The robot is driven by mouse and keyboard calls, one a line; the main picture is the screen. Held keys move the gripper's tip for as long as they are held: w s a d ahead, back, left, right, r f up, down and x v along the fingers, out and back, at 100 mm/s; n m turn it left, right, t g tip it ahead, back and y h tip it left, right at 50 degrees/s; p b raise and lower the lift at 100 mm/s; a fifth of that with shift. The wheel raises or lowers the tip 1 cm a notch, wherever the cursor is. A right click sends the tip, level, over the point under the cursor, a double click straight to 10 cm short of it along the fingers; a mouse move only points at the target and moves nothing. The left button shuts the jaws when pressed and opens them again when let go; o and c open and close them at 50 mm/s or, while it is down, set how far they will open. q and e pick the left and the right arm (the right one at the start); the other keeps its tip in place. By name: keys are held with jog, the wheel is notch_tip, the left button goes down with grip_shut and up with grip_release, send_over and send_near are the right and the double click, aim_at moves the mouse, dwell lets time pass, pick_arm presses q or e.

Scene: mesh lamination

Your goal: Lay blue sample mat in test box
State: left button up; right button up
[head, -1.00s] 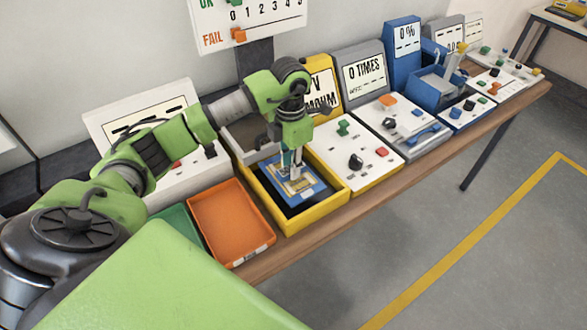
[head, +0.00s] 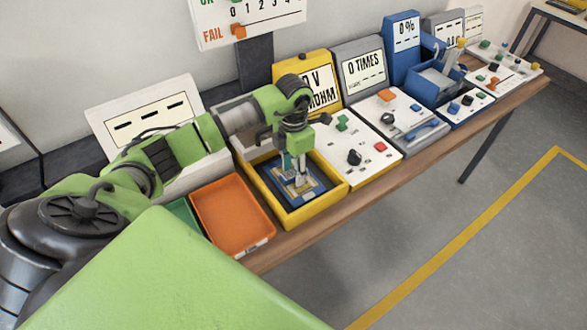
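The blue sample mat (head: 312,190) lies inside the yellow test box (head: 313,214), over its dark floor. It carries a tan and white pattern. My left gripper (head: 299,179) points down into the box, with its fingertips at the middle of the mat. The fingers partly cover the mat, and whether they are open or closed on it is too small to tell. My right gripper is not in view.
An orange tray (head: 265,235) and a green tray (head: 183,211) stand left of the box. A white control panel (head: 361,138) with knobs stands at its right. Further testers line the wooden bench (head: 407,166). A sign with OK and FAIL (head: 260,20) hangs above.

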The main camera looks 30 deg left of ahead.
aim_at(294, 172)
pick_arm(q)
jog(key=shift+r, duration=0.15)
jog(key=shift+r, duration=0.2)
notch_tip(294, 172, up, 12)
jog(key=b, duration=0.3)
jog(key=shift+f, duration=0.15)
